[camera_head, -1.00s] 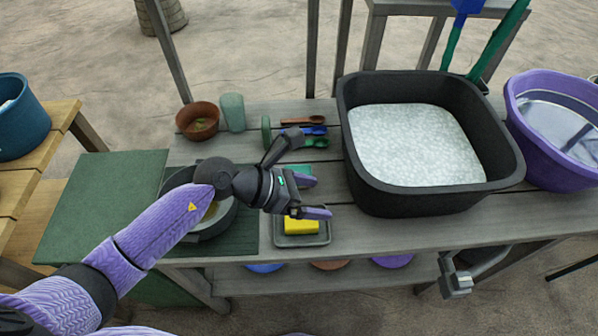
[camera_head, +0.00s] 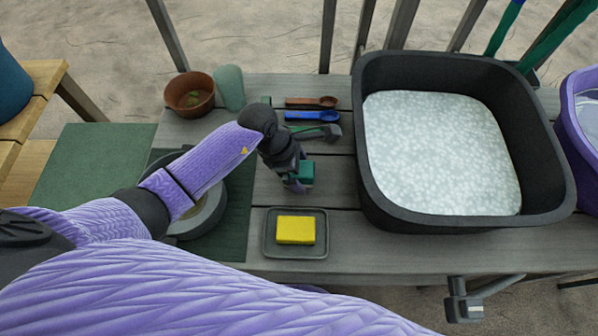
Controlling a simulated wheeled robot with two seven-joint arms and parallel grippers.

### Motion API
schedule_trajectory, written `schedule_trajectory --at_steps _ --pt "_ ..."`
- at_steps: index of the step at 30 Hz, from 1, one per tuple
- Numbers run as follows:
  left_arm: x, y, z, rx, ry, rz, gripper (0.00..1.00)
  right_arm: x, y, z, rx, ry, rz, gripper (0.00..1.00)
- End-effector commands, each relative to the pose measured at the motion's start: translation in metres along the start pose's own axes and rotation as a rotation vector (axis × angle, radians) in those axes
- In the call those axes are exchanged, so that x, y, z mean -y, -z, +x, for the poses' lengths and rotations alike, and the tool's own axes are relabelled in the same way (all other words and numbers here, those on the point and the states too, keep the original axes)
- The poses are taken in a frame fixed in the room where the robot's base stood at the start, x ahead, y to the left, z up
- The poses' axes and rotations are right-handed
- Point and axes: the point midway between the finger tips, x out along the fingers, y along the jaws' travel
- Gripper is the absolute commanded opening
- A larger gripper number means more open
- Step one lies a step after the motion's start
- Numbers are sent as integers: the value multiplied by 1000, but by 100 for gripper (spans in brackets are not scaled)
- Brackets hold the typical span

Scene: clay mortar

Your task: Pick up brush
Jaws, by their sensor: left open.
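My left gripper (camera_head: 296,186) points down over the middle of the table, its fingers partly hidden by my wrist. It is open. A small teal block (camera_head: 305,172) lies right at its fingers; it may be the brush, but its shape is mostly covered. I cannot tell whether the fingers touch it or straddle it. My right gripper is out of view.
A yellow sponge (camera_head: 296,230) sits in a grey tray (camera_head: 268,250) in front. A black tub (camera_head: 365,165) of pale material stands right. A brown pot (camera_head: 189,92) and a green cup (camera_head: 229,87) stand at back left.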

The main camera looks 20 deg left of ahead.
Motion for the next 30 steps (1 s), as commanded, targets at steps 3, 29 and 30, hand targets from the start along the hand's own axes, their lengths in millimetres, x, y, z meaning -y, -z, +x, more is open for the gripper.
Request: schedule_trajectory --at_steps 3,29,30 --pt "0 2 17 -1 0 -1 100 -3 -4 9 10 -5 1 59" --pt "-1 0 14 0 -3 0 8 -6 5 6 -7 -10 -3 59" --pt "-1 -2 9 0 -4 1 8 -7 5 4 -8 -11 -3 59"
